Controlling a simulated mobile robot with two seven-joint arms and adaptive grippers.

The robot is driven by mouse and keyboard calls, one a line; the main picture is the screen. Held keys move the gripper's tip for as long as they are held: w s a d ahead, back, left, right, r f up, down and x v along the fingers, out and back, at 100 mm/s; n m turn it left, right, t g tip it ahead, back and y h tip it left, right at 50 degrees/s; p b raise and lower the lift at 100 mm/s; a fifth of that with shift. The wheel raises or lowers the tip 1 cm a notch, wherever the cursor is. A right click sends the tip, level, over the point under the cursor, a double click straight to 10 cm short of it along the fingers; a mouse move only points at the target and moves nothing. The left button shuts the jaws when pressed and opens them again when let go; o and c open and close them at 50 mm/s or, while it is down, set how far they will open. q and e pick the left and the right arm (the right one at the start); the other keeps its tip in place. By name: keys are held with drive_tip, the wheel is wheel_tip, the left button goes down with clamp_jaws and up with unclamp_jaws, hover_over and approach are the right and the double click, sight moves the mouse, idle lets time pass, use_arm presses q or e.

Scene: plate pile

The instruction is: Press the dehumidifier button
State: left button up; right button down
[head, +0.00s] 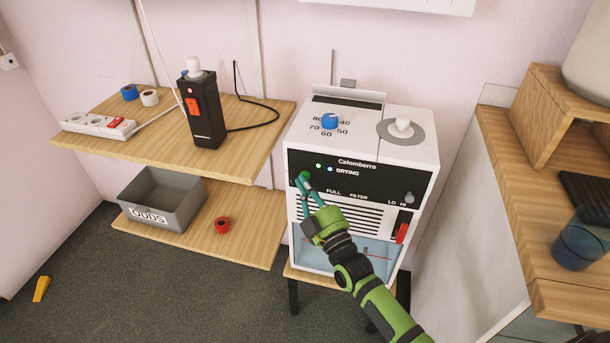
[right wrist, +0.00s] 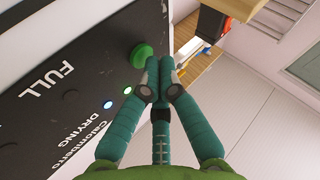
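The dehumidifier (head: 362,115) is a white box with a black front panel, standing on a low stand. Its round green button (head: 305,175) is at the left end of the panel; the button also shows in the right wrist view (right wrist: 145,56). Small lit green and blue lamps sit beside the word DRYING. My right gripper (head: 302,183) is at the panel's left end, its teal fingers together and empty. In the right wrist view its fingertips (right wrist: 160,62) are right beside the button; I cannot tell whether they touch. My left gripper is not in view.
A wooden shelf (head: 100,142) to the left holds a black device (head: 203,112), a power strip (head: 95,125) and tape rolls. A grey bin (head: 160,200) and red tape (head: 222,225) are on the lower shelf. A wooden counter (head: 505,165) stands at the right.

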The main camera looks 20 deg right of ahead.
drive_tip(key=shift+s+a, duration=0.15)
drive_tip(key=shift+s, duration=0.1)
drive_tip(key=s+a+p, duration=0.3)
drive_tip(key=s, duration=0.2)
drive_tip(key=shift+a, duration=0.2)
idle(0.3)
drive_tip(key=shift+f, duration=0.1)
